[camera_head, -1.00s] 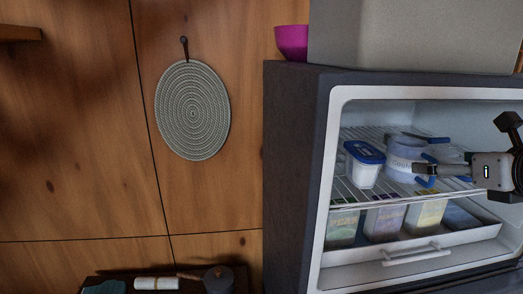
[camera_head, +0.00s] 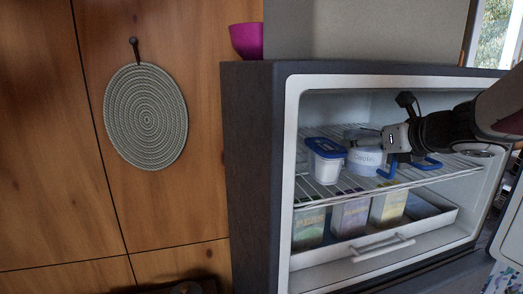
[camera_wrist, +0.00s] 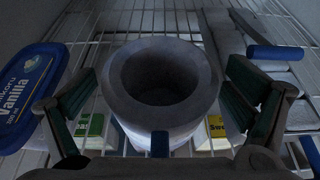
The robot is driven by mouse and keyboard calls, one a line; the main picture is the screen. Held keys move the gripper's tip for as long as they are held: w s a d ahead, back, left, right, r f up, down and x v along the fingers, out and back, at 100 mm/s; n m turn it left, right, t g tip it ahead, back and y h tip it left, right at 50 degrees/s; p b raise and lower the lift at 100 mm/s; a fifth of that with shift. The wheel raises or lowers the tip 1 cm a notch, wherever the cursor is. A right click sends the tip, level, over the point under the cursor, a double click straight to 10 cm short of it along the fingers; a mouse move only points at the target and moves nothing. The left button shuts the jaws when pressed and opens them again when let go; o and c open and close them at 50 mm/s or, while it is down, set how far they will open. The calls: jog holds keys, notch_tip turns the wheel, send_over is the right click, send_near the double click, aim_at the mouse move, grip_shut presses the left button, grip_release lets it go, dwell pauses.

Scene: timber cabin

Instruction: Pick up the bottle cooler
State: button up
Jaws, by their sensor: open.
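The bottle cooler (camera_head: 366,160) is a pale grey-blue hollow cylinder standing upright on the wire shelf inside the open fridge. In the wrist view its round open mouth and thick rim (camera_wrist: 162,62) sit in the middle of the picture. My gripper (camera_head: 377,142) reaches into the fridge from the right. In the wrist view my gripper (camera_wrist: 160,110) is open, with one finger on each side of the cooler. Gaps show between both fingers and its wall. The cooler's lower part is partly hidden by the near blue part and its own rim.
A white tub with a blue lid (camera_head: 325,160) stands close left of the cooler; its lid reads Vanilla in the wrist view (camera_wrist: 28,85). Blue-ended items (camera_wrist: 275,53) lie to the right. Cartons (camera_head: 350,216) stand below the wire shelf (camera_head: 437,173). The fridge walls enclose the space.

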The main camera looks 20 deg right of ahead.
jog(key=c, duration=1.5)
jog(key=shift+c, duration=0.2)
jog(key=shift+r, duration=0.1)
